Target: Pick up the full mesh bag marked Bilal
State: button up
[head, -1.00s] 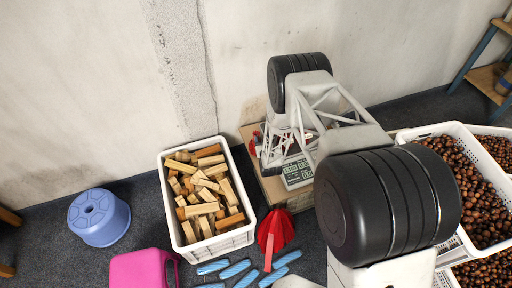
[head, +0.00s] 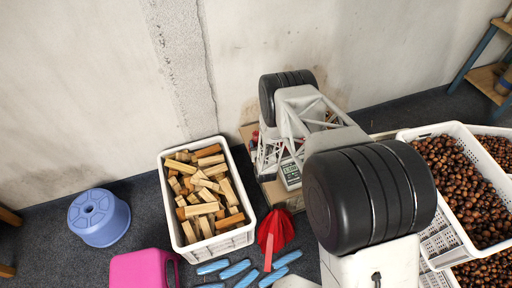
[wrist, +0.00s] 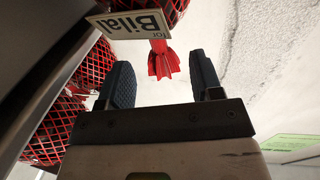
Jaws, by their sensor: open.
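The label reading "for Bilal" (wrist: 128,24) shows upside down at the top of the wrist view. It lies against a red mesh bag (wrist: 172,10), which is cut off by the top edge. A red gathered tail (wrist: 163,62) hangs from beside the label. My gripper (wrist: 160,62) is open, with one dark finger on each side of the tail; I cannot tell whether either touches it. In the head view my arm hides the gripper and most of the bag area.
More red mesh bags (wrist: 93,66) are at the left of the wrist view. A scale (head: 290,174) sits on a low stand by the wall. A crate of wood blocks (head: 168,212) is left, a chestnut crate (head: 428,130) right. A blue stool (head: 99,217) stands far left.

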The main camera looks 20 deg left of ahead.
aim_at(256, 138)
jog(key=shift+w+a, duration=0.35)
jog(key=shift+w, duration=0.1)
jog(key=shift+x, duration=2.6)
grip_shut()
